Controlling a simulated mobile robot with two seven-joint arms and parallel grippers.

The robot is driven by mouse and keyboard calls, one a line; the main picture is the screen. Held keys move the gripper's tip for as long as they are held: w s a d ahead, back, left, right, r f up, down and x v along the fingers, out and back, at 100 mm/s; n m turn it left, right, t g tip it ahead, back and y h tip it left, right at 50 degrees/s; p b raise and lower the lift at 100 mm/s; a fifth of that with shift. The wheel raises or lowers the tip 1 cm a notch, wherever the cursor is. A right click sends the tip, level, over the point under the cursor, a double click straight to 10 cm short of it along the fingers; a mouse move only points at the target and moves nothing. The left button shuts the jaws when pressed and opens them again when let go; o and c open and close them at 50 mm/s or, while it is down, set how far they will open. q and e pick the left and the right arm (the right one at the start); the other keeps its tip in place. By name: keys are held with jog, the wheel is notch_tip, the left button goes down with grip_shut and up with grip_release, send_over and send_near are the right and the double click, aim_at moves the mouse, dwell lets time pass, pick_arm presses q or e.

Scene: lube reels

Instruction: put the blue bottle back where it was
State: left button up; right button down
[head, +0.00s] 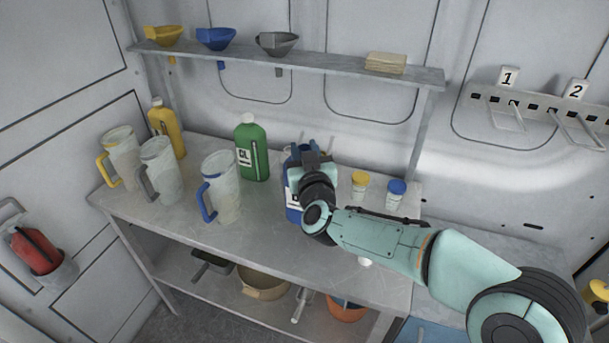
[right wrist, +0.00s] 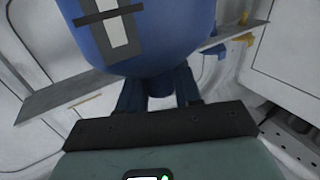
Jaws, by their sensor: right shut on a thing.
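The blue bottle (head: 292,205) stands upright at the middle of the bench top in the head view, mostly hidden behind my right gripper and wrist. My right gripper (head: 311,150) is shut on it. In the right wrist view the blue bottle (right wrist: 150,35) fills the upper middle, with the fingers of my right gripper (right wrist: 160,90) against it. I cannot tell whether the bottle's base touches the bench. My left gripper is in neither view.
On the bench (head: 250,240), a green bottle (head: 252,150) and a blue-handled jug (head: 222,190) stand left of the blue bottle. A yellow-lidded jar (head: 359,185) and a blue-lidded jar (head: 396,193) stand right. A shelf (head: 330,71) with funnels runs above. A yellow bottle (head: 167,128) stands further left.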

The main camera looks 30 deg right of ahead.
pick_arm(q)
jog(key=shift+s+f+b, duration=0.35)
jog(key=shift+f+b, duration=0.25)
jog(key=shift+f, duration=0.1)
pick_arm(e)
jog(key=shift+f, duration=2.7)
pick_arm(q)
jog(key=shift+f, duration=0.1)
pick_arm(e)
jog(key=shift+f, duration=0.1)
jog(key=c, duration=1.2)
grip_release()
jog(key=shift+f, duration=0.25)
jog(key=o, duration=0.4)
jog(key=shift+r, duration=0.1)
jog(key=shift+r, duration=0.15)
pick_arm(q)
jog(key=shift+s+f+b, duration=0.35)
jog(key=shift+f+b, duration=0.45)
pick_arm(e)
jog(key=v, duration=1.2)
